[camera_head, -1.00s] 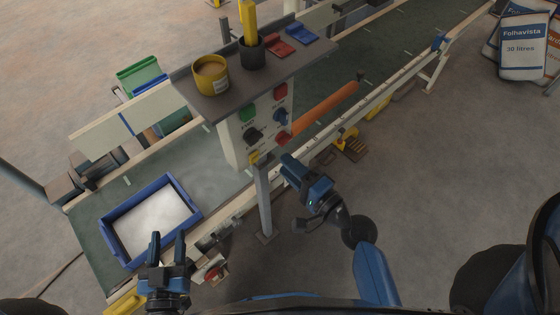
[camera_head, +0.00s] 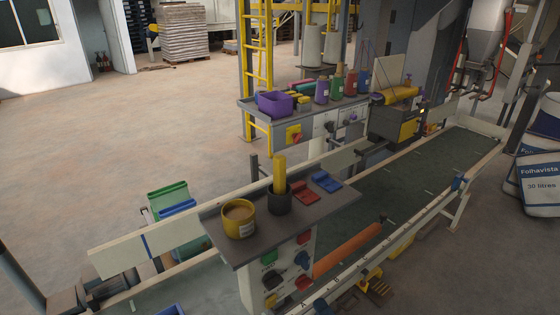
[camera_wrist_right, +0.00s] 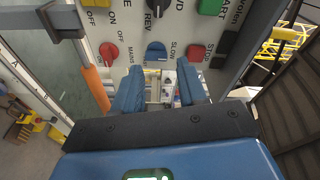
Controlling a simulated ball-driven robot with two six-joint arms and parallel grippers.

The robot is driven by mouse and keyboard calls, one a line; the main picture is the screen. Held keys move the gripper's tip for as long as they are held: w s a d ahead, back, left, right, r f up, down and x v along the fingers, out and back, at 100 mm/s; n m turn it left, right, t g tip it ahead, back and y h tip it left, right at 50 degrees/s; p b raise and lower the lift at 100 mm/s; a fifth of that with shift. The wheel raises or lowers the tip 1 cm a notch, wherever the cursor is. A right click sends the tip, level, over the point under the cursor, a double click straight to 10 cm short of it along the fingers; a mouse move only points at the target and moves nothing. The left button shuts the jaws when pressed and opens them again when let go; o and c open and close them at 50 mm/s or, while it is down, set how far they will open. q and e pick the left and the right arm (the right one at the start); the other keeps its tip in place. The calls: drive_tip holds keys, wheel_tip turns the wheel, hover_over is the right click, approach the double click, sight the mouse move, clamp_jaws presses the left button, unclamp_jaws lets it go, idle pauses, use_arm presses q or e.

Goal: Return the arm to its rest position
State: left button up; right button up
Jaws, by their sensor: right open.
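My right gripper (camera_wrist_right: 161,82) is open in the right wrist view, with two blue fingers apart and nothing clearly held between them. It faces the lower part of the control panel (camera_wrist_right: 130,25), just below a blue knob (camera_wrist_right: 155,50). Whether the fingers touch the panel cannot be told. My left gripper is not in view.
A grey shelf (camera_head: 335,205) above the panel holds a yellow pot (camera_head: 239,221), a dark cup (camera_head: 279,203) and red and blue items. The green conveyor (camera_head: 410,185) runs behind. Folhavista sacks (camera_head: 538,185) stand right. Open floor (camera_head: 120,150) lies left.

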drive_tip(key=s+d+f+n+t+h, duration=0.1)
drive_tip(key=s+d+n+t+h, duration=0.1)
drive_tip(key=s+d+n+h, duration=0.45)
drive_tip(key=s+d+f+n+h, duration=0.1)
drive_tip(key=s+d+f+n, duration=0.2)
drive_tip(key=s+d, duration=0.2)
drive_tip(key=s, duration=0.3)
drive_tip(key=shift+g, duration=0.3)
drive_tip(key=shift+n+h, duration=0.25)
idle(0.7)
